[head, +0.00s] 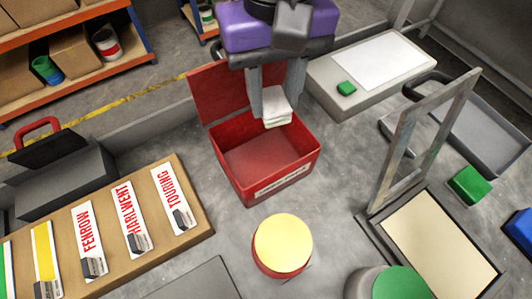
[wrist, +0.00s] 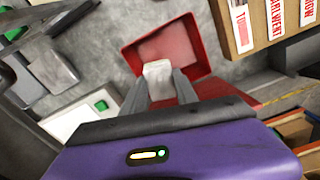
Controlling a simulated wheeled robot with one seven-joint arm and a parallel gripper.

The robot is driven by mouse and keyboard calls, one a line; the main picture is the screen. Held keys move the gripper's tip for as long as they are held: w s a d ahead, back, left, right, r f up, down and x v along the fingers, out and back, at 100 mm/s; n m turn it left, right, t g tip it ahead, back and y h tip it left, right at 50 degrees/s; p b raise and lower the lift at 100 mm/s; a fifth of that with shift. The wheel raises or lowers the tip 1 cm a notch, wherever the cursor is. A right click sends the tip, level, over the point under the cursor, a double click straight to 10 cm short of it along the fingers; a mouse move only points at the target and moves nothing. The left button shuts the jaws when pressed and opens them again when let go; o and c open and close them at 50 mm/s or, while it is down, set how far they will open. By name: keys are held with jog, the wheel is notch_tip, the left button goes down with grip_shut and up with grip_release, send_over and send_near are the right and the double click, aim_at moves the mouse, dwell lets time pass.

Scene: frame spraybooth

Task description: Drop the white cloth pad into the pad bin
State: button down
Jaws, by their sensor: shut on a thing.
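My gripper (head: 276,100) is shut on the white cloth pad (head: 276,107), a small folded white block between the two grey fingers. In the wrist view the pad (wrist: 158,69) shows between the fingertips. The pad bin (head: 250,192) is an open red box with its lid raised at the back left and a label on its front. The gripper and pad are over the back right part of the bin in the head view. The bin's inside that shows looks empty. In the wrist view the red bin (wrist: 205,60) lies just beyond the pad.
A yellow-topped round tin (head: 282,245) stands in front of the bin. A cardboard-coloured board (head: 110,245) with name plates lies left. A grey frame stand (head: 410,150) is on the right. A pale panel with a green block (head: 346,88) is behind right.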

jog(key=shift+f, duration=0.4)
jog(key=c, duration=0.9)
grip_release()
jog(key=shift+o, duration=0.2)
jog(key=shift+r, duration=0.2)
jog(key=shift+r, duration=3.75)
